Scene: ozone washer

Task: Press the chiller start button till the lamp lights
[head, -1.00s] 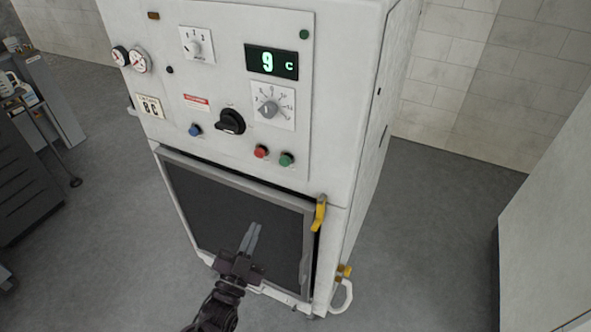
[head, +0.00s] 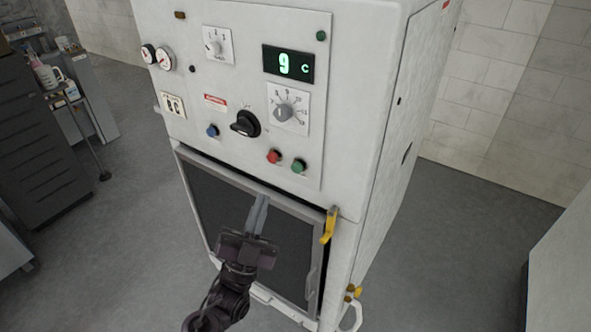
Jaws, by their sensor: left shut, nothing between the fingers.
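The chiller (head: 370,120) is a tall white cabinet with a control panel on its front. A green button (head: 298,166) and a red button (head: 274,156) sit side by side low on the panel, with a blue button (head: 212,131) further left. A small dark green lamp (head: 321,35) at the panel's top right looks unlit. The display (head: 288,64) reads 9 C in green. My left gripper (head: 259,207) is shut and empty, pointing up in front of the dark lower door, below the buttons and apart from them. My right gripper is out of view.
A black rotary switch (head: 245,124) and a grey dial (head: 284,112) are near the buttons. A yellow latch (head: 329,225) sticks out at the door's upper right. A dark drawer cabinet (head: 40,140) stands left.

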